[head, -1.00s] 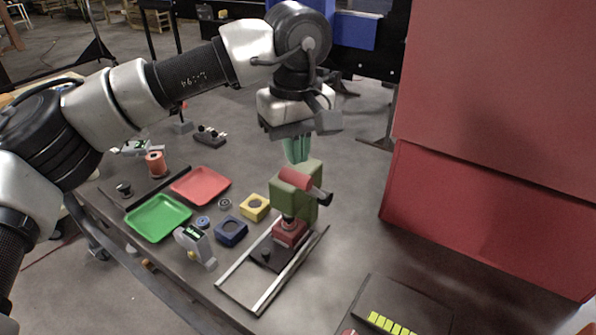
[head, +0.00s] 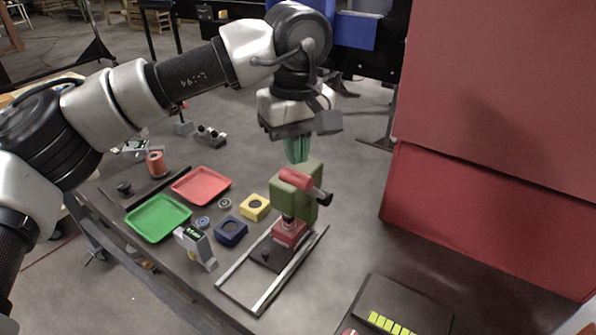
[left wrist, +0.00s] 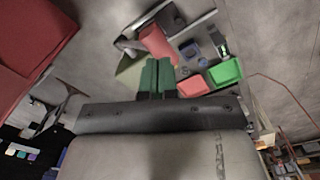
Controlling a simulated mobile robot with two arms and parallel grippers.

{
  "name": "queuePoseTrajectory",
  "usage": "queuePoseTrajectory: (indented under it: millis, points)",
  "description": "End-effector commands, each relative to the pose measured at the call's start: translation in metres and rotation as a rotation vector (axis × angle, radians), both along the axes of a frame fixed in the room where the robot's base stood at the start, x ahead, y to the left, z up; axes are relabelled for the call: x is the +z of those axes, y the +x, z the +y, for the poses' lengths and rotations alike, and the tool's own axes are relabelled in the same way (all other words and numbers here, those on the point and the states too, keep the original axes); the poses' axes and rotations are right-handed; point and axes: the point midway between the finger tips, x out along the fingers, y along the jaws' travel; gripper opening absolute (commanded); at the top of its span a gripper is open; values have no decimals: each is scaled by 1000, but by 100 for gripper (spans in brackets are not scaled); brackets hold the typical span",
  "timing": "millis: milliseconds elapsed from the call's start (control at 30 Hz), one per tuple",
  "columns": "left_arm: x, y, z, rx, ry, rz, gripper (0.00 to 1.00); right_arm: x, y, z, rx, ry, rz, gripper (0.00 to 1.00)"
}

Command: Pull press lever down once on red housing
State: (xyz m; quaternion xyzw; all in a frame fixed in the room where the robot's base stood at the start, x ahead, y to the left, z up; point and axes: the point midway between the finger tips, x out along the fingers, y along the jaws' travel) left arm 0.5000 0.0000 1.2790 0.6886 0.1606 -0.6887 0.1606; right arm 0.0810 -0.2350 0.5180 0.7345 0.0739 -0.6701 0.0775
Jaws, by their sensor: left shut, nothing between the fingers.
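The green press (head: 288,200) stands on the table with its red lever handle (head: 300,181) sticking out at the front, sloping slightly down to a black end at the right. The red housing (head: 289,233) sits under the press on the black slide. My left gripper (head: 296,159) points down with its green fingers shut and empty, just above or behind the top of the press; contact cannot be told. In the left wrist view the shut fingers (left wrist: 157,76) are beside the press (left wrist: 130,68), and the red lever (left wrist: 154,42) lies beyond them. My right gripper is not in view.
Two pale rails (head: 245,262) flank the slide. Left of the press are a yellow block (head: 246,212), a blue block (head: 222,239), a handheld device (head: 197,247), a green tray (head: 172,229) and a red tray (head: 210,191). A big red panel (head: 490,205) stands at the right.

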Motion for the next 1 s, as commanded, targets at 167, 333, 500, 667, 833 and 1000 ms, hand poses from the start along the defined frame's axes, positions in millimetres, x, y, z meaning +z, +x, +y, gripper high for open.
queuePoseTrajectory:
  millis: [167,333,500,667,833,1000]
  points:
    - [0,0,0,0,0,0,0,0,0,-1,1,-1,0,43]
    - [-1,0,0,0,0,0,0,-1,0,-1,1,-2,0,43]
    - [-6,0,0,0,0,0,0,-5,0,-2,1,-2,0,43]
    - [-13,0,0,0,0,0,0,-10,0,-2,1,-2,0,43]
    - [-20,0,0,0,0,0,0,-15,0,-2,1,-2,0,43]
    - [-23,0,0,0,0,0,0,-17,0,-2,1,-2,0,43]
